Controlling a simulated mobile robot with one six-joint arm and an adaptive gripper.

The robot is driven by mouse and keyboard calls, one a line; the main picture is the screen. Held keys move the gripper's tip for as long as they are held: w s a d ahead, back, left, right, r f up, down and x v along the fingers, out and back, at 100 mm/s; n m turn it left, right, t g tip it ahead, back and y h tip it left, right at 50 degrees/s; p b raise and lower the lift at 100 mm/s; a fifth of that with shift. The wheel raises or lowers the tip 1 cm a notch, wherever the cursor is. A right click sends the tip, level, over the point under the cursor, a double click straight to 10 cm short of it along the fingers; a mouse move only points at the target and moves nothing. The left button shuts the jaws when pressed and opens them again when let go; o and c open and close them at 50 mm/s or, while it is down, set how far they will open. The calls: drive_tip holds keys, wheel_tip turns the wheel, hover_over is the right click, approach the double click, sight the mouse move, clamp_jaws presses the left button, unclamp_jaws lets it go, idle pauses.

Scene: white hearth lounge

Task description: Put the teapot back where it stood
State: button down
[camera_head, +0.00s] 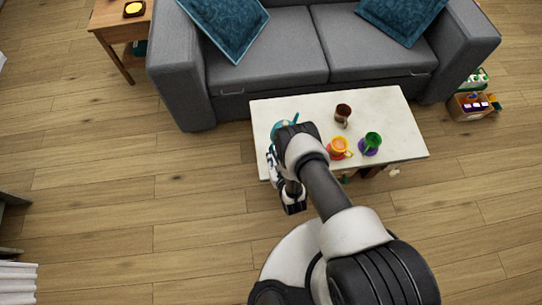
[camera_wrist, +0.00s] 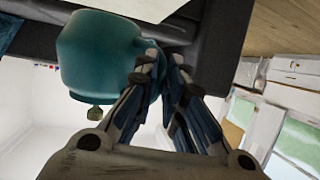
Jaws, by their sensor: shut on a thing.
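The teal teapot (camera_wrist: 95,50) fills the upper left of the wrist view, with a small knob at its lower edge in that picture. In the head view only part of the teapot (camera_head: 282,126) shows, at the left end of the white table (camera_head: 400,154); my arm hides the rest. My gripper (camera_wrist: 164,62) has its fingers close together at the teapot's side and is shut on it, apparently at the handle. The grip itself is partly hidden by the fingers. I cannot tell whether the teapot touches the table.
On the table stand a dark brown mug (camera_head: 343,113), an orange cup (camera_head: 338,146) and a green cup (camera_head: 373,139) on a purple saucer (camera_head: 363,150). A grey sofa (camera_head: 265,50) lies behind the table.

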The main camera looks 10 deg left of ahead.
drive_tip(key=shift+w+f+b, duration=0.15)
drive_tip(key=shift+f+b, duration=2.55)
drive_tip(key=shift+f, duration=1)
drive_tip(key=c, duration=1.6)
unclamp_jaws()
